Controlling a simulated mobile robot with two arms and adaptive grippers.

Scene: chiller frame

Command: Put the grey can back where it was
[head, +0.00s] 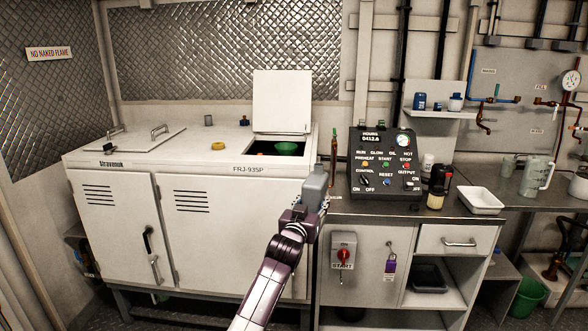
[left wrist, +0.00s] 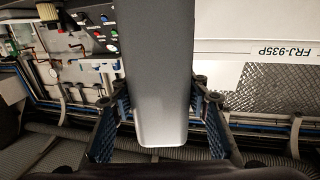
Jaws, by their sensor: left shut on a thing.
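The grey can (head: 315,182) is a plain tall box-like canister. My left gripper (head: 311,203) is shut on it and holds it up in front of the right end of the white chiller (head: 235,190), near the counter's left edge. In the left wrist view the can (left wrist: 158,75) fills the middle, with the blue lattice fingers of my left gripper (left wrist: 160,128) on its two sides. The chiller's right lid (head: 282,102) stands open. A green bowl-like thing (head: 286,147) sits in the opening. My right gripper is not in view.
A black control panel (head: 384,162) stands on the counter right of the can. Small bottles (head: 436,185) and a white tray (head: 482,200) are further right. A yellow ring (head: 217,144) and small items lie on the chiller top. The chiller's left lid (head: 136,140) is closed.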

